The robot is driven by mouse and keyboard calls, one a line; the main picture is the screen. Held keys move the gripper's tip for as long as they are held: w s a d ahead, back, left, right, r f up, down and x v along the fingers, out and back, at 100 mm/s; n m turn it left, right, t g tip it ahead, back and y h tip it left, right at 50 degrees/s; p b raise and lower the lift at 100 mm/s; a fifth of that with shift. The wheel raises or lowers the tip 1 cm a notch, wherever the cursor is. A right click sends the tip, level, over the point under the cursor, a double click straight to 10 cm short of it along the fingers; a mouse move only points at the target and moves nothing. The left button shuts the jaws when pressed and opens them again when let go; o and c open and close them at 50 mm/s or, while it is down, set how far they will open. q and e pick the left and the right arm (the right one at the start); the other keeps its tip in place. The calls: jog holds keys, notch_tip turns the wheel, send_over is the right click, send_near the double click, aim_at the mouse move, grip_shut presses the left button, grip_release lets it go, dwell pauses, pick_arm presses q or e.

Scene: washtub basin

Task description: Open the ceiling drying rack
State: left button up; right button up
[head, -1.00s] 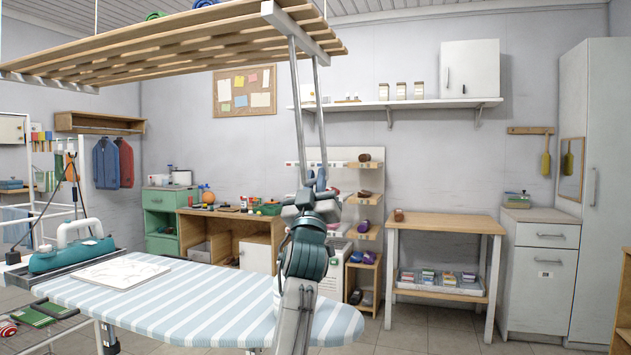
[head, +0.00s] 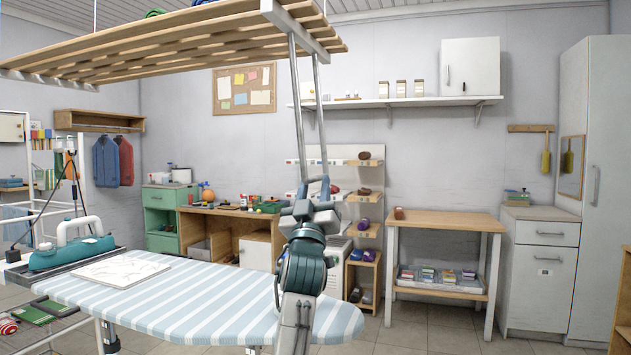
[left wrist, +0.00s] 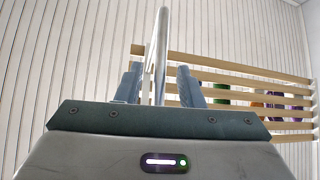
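The ceiling drying rack (head: 170,48) hangs at the upper left of the head view, a wide frame of wooden slats. Its slats (left wrist: 225,75) also show in the left wrist view. Two grey metal rods (head: 319,110) hang from its right end down to my left gripper (head: 315,188). In the left wrist view my left gripper (left wrist: 159,86) points up with its fingers apart. A pale metal rod (left wrist: 161,45) shows between the fingers, with gaps on both sides; I cannot tell whether it touches them. The rods' lower end is partly hidden. My right gripper is out of view.
A striped ironing board (head: 200,300) with a teal iron (head: 72,252) lies below the rack. A wooden side table (head: 447,219) stands at the right. A wall shelf (head: 400,104) is behind. Floor (head: 420,335) is free at front right.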

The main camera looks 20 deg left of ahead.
pick_arm(q)
jog(key=a+v, duration=0.1)
jog(key=v, duration=0.7)
jog(key=shift+d, duration=0.5)
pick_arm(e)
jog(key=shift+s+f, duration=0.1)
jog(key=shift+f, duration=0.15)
